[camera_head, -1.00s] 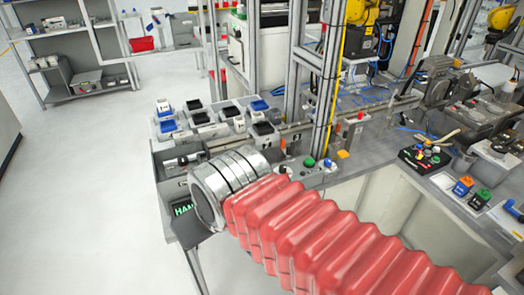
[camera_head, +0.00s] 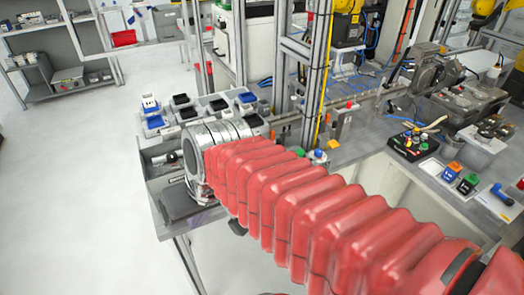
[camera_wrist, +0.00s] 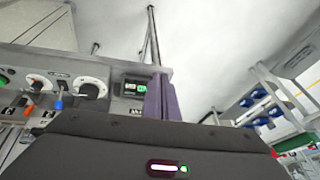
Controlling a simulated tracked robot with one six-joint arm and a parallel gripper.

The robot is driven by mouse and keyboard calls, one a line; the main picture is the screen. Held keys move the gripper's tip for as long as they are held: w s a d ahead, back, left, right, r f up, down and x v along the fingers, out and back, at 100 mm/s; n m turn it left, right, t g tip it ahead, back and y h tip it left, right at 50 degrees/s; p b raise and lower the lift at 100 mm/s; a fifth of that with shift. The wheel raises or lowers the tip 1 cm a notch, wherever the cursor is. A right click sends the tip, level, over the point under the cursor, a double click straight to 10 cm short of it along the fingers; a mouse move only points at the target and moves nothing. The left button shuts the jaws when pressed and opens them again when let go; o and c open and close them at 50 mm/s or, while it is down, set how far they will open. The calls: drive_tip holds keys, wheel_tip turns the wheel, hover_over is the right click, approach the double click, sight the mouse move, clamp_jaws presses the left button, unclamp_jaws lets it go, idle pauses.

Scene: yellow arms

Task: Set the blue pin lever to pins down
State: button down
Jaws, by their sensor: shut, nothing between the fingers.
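A small lever with a blue tip (camera_wrist: 58,104) hangs from a grey control panel (camera_wrist: 40,62) in the wrist view, left of my gripper. It points downward in that picture; which setting this is, I cannot tell. My gripper (camera_wrist: 160,80) shows as purple fingers, shut and empty, beside the right end of the panel, apart from the lever. In the head view my silver wrist and red sleeve hide the panel's front and most of the gripper.
In the wrist view, a white dial (camera_wrist: 92,89) and a small green-lit display (camera_wrist: 133,88) lie between lever and fingers. In the head view, trays of blue and black blocks (camera_head: 200,108) stand behind my wrist. A button box (camera_head: 412,145) is on the right. Open floor lies left.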

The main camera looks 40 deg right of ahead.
drive_tip(key=w+d+f+m+t+y, duration=0.1)
drive_tip(key=w+d+f+m+t, duration=0.2)
drive_tip(key=d, duration=0.5)
drive_tip(key=w+d+m+y, duration=0.25)
drive_tip(key=d+m, duration=0.25)
drive_tip(key=d, duration=0.4)
drive_tip(key=w+d+f+m+t+y, duration=0.1)
drive_tip(key=w+d+f+m+t, duration=0.2)
drive_tip(key=d, duration=0.5)
drive_tip(key=d+m+h, duration=0.1)
drive_tip(key=d, duration=0.3)
drive_tip(key=s+d+m+t, duration=0.1)
drive_tip(key=d+m, duration=0.1)
drive_tip(key=d, duration=0.2)
drive_tip(key=s+d+m+t+h, duration=0.1)
drive_tip(key=d+m, duration=0.1)
drive_tip(key=d, duration=0.1)
drive_tip(key=shift+s+d+h, duration=0.2)
drive_tip(key=shift+d+h, duration=0.15)
drive_tip(key=shift+d, duration=0.05)
drive_tip(key=shift+w+a+f, duration=0.1)
drive_tip(key=x, duration=1)
drive_tip(key=shift+w, duration=0.1)
drive_tip(key=shift+s+a+r, duration=0.3)
drive_tip(key=shift+a, duration=0.25)
drive_tip(key=shift+s+a+r, duration=0.25)
drive_tip(key=shift+s+a, duration=0.05)
drive_tip(key=shift+a, duration=0.25)
drive_tip(key=shift+s+a+r, duration=0.3)
drive_tip(key=shift+a, duration=0.25)
